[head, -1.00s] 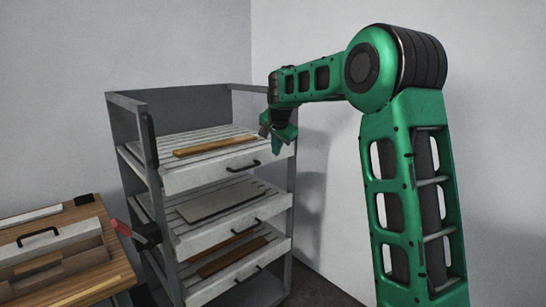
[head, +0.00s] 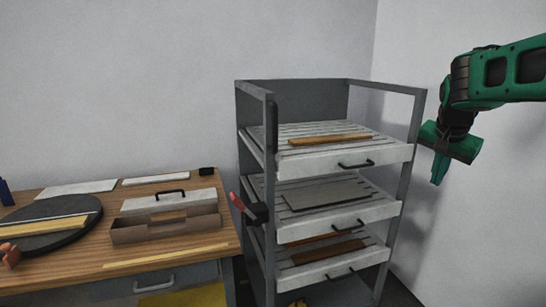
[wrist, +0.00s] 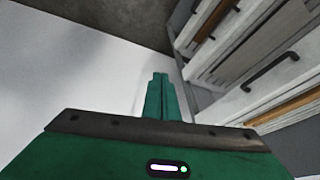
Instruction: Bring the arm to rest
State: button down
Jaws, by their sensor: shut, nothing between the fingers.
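My gripper (head: 438,169) is at the right of the head view, at the end of my green arm. It hangs with its fingers pointing down, just right of the grey rack (head: 423,110) and apart from it. In the wrist view my gripper (wrist: 160,78) shows its green fingers together with nothing between them. The wrist view also shows the rack's drawers (wrist: 238,104) at the upper right, beside the fingers and not touched by them.
The rack's slatted drawers hold an orange-brown strip (head: 330,139), a grey panel (head: 325,195) and brown boards. A wooden bench (head: 75,280) at left bears a toolbox (head: 165,230) and a dark round disc (head: 50,215). A wall stands close behind my gripper.

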jog(key=s+a+f+n+g+y, duration=0.1)
jog(key=s+f, duration=0.3)
jog(key=s, duration=0.7)
jog(key=s+a+f+n+g+y, duration=0.1)
jog(key=s+f, duration=0.4)
jog(key=s, duration=0.7)
jog(key=s+a+f+n+g+y, duration=0.1)
jog(key=s+f, duration=0.4)
jog(key=s, duration=0.6)
jog(key=shift+s+a+n+g, duration=0.4)
jog(key=shift+a+n+g, duration=0.15)
jog(key=shift+n+g, duration=0.2)
